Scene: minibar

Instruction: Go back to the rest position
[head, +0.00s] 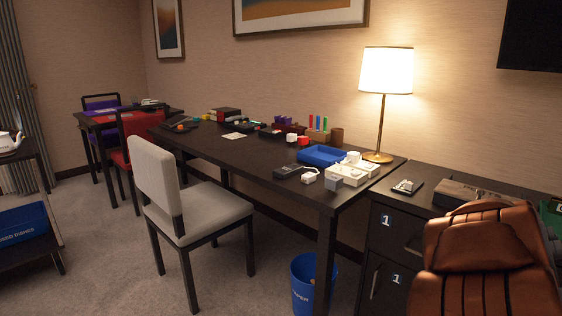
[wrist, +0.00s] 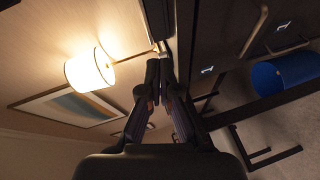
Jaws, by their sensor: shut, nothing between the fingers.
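My gripper (wrist: 163,68) shows in the wrist view, its two dark fingers together and empty. The wrist picture is turned on its side. The fingers point toward the dark edge of the furniture, between the lit lamp (wrist: 90,70) and the drawer fronts (wrist: 215,50). I cannot tell how far they are from that edge. No fingers show in the head view.
A long dark desk (head: 225,150) carries small items, a blue tray (head: 324,156) and the lamp (head: 386,75). A drawer cabinet (head: 395,240) adjoins its right end. A pale chair (head: 200,205) stands before the desk, and a blue bin (head: 302,285) is below.

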